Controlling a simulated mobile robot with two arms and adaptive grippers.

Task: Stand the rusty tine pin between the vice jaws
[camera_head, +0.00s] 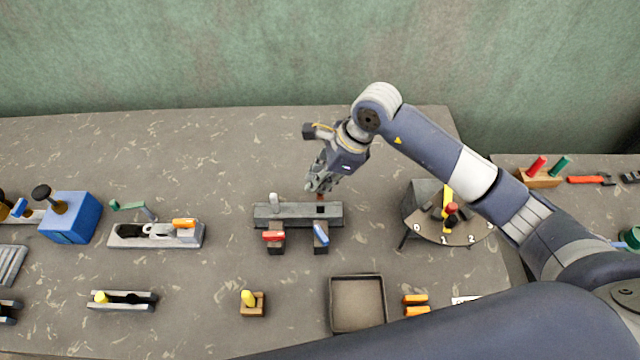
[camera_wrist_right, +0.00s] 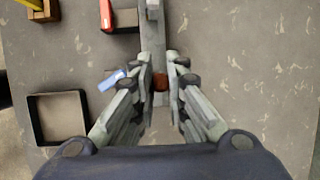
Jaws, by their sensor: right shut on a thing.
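My right gripper (camera_head: 318,188) is at the back edge of a grey bar (camera_head: 295,213) in the middle of the bench, pointing down. It is shut on the rusty tine pin (camera_head: 320,197), whose reddish-brown end shows just below the fingertips. In the right wrist view the pin (camera_wrist_right: 160,80) sits between the fingertips (camera_wrist_right: 163,78), with the grey bar (camera_wrist_right: 153,45) behind it. I cannot tell whether the pin touches the bar. A grey fixture (camera_head: 157,235) with a green crank and an orange handle, at the left, looks like the vice, but I cannot be sure. My left gripper is out of view.
The bar has a red lever (camera_head: 273,236), a blue lever (camera_head: 321,233) and a pale upright peg (camera_head: 274,202). A shallow tray (camera_head: 333,305) lies in front, and a numbered dial stand (camera_head: 432,232) stands right. The bench behind the bar is clear.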

